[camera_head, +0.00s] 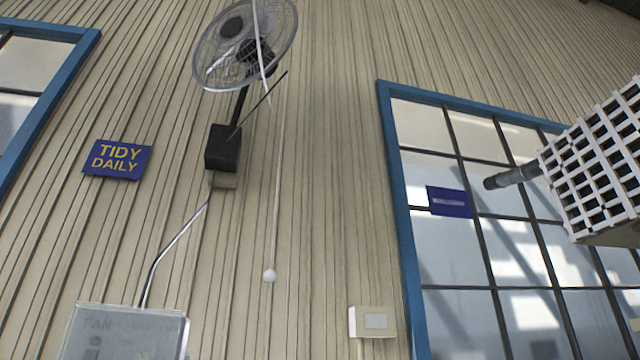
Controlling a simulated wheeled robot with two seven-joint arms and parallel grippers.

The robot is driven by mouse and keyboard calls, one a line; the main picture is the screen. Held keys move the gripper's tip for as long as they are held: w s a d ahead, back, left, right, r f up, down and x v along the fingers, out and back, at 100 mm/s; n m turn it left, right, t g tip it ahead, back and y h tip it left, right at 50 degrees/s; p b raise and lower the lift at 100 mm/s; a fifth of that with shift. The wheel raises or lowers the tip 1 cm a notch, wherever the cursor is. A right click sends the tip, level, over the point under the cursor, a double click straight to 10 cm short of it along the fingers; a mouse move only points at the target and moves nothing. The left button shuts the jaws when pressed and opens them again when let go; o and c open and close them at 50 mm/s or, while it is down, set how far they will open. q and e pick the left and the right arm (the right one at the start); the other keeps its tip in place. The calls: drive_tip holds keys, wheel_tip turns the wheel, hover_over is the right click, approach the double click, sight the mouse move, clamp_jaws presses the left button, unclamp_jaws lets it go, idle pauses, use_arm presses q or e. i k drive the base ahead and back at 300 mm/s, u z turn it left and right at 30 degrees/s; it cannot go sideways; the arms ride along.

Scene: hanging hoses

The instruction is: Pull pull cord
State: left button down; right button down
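The pull cord (277,190) is a thin pale string. It hangs almost straight down from a thin dark rod (262,101) at the wall fan (245,45) and ends in a small white ball (269,276). The fan has a round wire cage and sits on a dark bracket box (223,148) on the wall. Neither of my grippers is in view, and nothing is seen touching the cord or the ball.
A box marked "FAN" (125,330) is at the lower left, with a conduit (172,255) rising to the bracket. A small pale wall box (372,322) is right of the ball. A white grid-like box (598,165) juts in at right, before the blue-framed window (400,215).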

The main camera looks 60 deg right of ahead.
sight(269, 276)
drive_tip(key=z, duration=0.7)
drive_tip(key=k, duration=0.45)
drive_tip(key=z, duration=0.85)
drive_tip(key=i, duration=0.45)
drive_tip(key=u, duration=0.05)
